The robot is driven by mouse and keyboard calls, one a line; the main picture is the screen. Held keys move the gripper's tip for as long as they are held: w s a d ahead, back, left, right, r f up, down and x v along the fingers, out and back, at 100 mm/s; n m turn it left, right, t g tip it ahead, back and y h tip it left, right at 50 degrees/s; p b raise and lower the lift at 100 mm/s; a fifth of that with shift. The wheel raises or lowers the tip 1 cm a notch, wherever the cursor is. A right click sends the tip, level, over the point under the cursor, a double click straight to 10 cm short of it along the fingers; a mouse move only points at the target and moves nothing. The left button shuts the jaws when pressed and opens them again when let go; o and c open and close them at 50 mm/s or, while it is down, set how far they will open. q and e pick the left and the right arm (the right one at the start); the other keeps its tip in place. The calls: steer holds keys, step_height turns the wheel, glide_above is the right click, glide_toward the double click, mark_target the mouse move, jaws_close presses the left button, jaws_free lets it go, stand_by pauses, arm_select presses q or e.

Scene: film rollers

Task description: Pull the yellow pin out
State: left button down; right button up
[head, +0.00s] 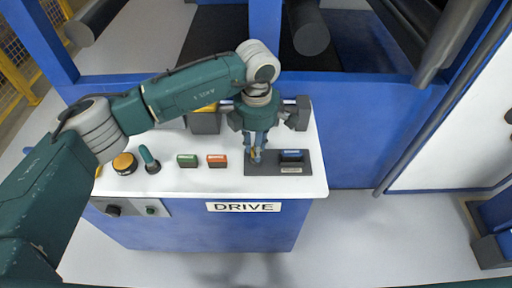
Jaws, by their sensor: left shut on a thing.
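My left gripper (257,157) reaches down from above onto the left part of a dark plate (268,170) on the white top of the DRIVE console. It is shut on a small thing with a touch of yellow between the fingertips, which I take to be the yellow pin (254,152). The fingers hide most of it, and I cannot tell whether it is still seated in the plate. A blue piece (291,155) sits on the right part of the same plate. My right gripper is not in view.
The console top (215,183) carries a yellow-orange button (124,163), a green-topped lever (149,158), a green switch (187,160) and an orange switch (217,160). Grey blocks (204,122) stand behind the gripper. Blue machine frames and dark rollers (309,38) rise behind.

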arm_select(q)
steer(key=c, duration=1.5)
jaws_free()
step_height(320, 180, up, 12)
steer(key=shift+s+r, duration=0.1)
steer(key=shift+s, duration=0.05)
